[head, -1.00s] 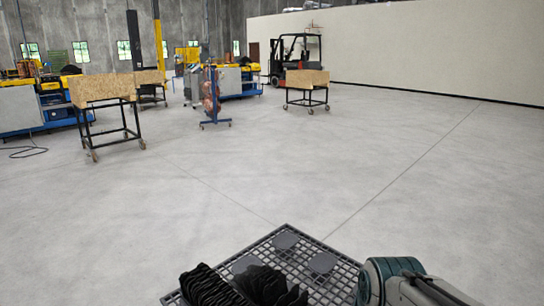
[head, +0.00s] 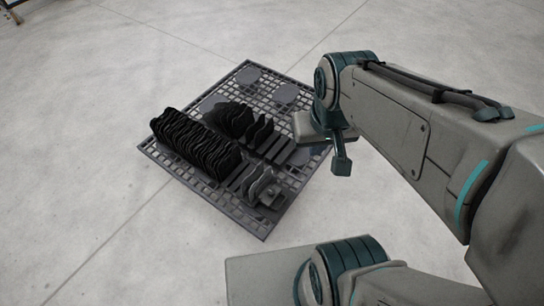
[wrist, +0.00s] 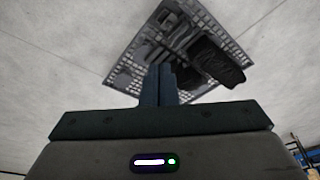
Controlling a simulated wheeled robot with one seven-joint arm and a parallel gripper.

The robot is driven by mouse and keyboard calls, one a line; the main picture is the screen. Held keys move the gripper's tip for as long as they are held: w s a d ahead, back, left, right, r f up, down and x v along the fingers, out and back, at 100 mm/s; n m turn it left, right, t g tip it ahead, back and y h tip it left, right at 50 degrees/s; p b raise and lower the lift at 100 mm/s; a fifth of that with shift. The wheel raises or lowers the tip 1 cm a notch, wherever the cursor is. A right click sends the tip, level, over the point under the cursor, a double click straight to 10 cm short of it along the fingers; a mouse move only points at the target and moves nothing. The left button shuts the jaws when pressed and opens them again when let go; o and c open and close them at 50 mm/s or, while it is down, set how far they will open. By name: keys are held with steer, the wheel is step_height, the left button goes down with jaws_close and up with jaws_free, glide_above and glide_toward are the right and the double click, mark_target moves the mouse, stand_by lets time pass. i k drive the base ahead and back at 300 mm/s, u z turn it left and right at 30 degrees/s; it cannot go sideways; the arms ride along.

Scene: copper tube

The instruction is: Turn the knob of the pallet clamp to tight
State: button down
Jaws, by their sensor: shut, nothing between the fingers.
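A dark grey lattice pallet (head: 248,222) lies on the floor in the head view, with rows of black plates (head: 195,143) on it. A small dark block (head: 270,196) sits near its front right corner and may be the clamp; its knob and setting are too small to tell. The pallet also shows in the wrist view (wrist: 125,75). My gripper (head: 341,166) is shut and empty. In the head view it appears near the pallet's right edge, seemingly above it. In the wrist view its closed fingers (wrist: 160,70) overlap part of the pallet and hide it.
Bare concrete floor (head: 90,110) surrounds the pallet, clear on the left and behind. A few grey plates (head: 258,185) stand next to the small block. My arm covers the right side of the head view.

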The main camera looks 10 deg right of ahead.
mark_target(271, 192)
steer(key=k, duration=1.2)
steer(key=z, duration=0.9)
steer(key=i, duration=1.2)
steer(key=u, duration=0.6)
steer(key=i, duration=0.7)
steer(key=u, duration=0.65)
